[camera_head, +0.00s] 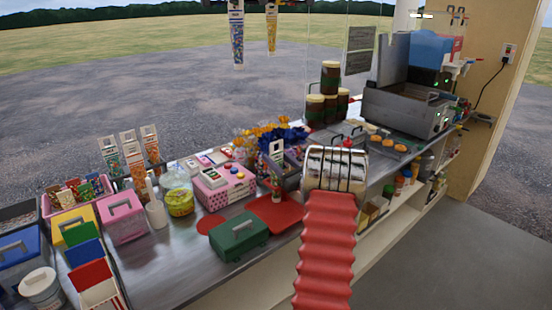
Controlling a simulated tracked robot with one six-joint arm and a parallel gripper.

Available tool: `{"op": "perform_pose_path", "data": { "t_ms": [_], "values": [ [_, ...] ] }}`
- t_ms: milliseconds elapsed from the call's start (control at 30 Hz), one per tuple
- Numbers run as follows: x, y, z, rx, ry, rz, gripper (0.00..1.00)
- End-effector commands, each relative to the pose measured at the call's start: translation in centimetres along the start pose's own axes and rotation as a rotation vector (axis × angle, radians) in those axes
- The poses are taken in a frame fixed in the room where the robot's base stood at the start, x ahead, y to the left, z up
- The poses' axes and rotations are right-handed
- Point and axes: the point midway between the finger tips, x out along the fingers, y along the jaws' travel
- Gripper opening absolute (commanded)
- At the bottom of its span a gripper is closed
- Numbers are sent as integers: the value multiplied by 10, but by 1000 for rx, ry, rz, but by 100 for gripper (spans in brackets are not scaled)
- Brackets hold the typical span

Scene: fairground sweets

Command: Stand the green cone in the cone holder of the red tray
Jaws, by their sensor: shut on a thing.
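The green cone (277,152), with a pale top and darker green lower part, stands roughly upright over the red tray (283,215). My red ribbed arm reaches in from the bottom of the picture. My gripper (284,172), at its end, is shut on the cone, though its fingertips are small and partly hidden. The cone's lower tip is close to the tray; I cannot tell whether it is inside the cone holder or just above it. The holder itself is not clear from here.
A dark green box (238,237) stands in front of the tray. A pink box (223,188) and a yellow tub (178,197) stand to its left. Blue and orange flowers (280,135) and dark jars (328,105) are behind.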

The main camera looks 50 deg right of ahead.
Motion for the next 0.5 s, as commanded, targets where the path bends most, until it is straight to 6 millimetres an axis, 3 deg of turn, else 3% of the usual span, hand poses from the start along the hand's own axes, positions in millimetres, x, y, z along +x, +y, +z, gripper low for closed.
{"op": "perform_pose_path", "data": {
  "t_ms": [133, 167, 500],
  "values": [
    [0, 0, 1, -1, -1, 0, 27],
    [0, 0, 1, -1, -1, 0, 48],
    [0, 0, 0, -1, -1, 1, 68]
  ]
}}
